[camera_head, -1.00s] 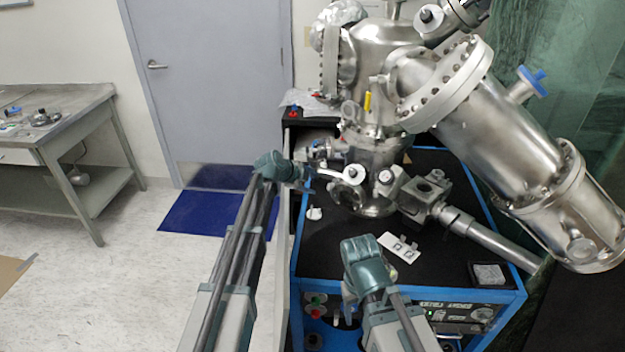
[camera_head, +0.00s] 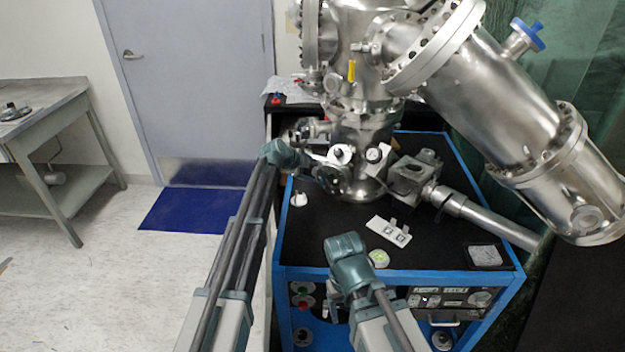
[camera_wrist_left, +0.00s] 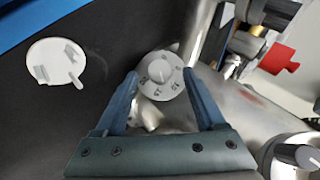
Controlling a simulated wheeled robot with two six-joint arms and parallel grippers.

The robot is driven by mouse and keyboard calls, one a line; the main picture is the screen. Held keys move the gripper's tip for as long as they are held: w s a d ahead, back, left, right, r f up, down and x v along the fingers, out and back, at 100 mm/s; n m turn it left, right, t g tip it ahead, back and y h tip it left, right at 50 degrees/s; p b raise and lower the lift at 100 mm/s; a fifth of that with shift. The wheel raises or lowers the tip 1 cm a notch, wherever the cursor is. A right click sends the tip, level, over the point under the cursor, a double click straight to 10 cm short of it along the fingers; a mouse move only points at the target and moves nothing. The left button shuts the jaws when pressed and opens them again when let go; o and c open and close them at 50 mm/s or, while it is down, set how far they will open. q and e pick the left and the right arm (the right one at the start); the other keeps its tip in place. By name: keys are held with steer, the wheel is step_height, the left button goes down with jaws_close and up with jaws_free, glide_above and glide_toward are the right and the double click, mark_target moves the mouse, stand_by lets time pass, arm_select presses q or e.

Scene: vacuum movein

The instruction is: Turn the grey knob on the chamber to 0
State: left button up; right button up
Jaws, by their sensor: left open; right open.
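In the left wrist view, a light grey knob (camera_wrist_left: 161,75) with a numbered dial face sits on the metal chamber (camera_wrist_left: 255,118). My left gripper (camera_wrist_left: 159,74) is open, with one finger on each side of the dial. My right gripper (camera_head: 345,250) is open and empty above the bench's front edge.
A black-topped, blue-framed bench (camera_head: 330,238) carries the chamber. A white plate (camera_head: 388,232) and a small round white part (camera_head: 298,200) lie on it. A second knob (camera_wrist_left: 300,155) shows in the wrist view. The steel tube (camera_head: 520,110) leans right.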

arm_select(q)
steer(key=shift+b+x, duration=0.3)
steer(key=shift+x, duration=0.65)
arm_select(e)
steer(key=shift+f, duration=0.6)
arm_select(q)
jaws_close()
steer(key=shift+w+r+n+g+p, duration=0.15)
steer(key=shift+r+n+g+p, duration=0.2)
steer(key=shift+p, duration=0.35)
steer(key=shift+g+p, duration=0.25)
steer(key=shift+p, duration=0.05)
steer(key=shift+f+n+g, duration=0.15)
steer(key=shift+n+g, duration=0.15)
steer(key=shift+n, duration=0.25)
steer(key=shift+f, duration=0.1)
arm_select(e)
step_height(320, 180, up, 2)
steer(key=shift+r, duration=0.1)
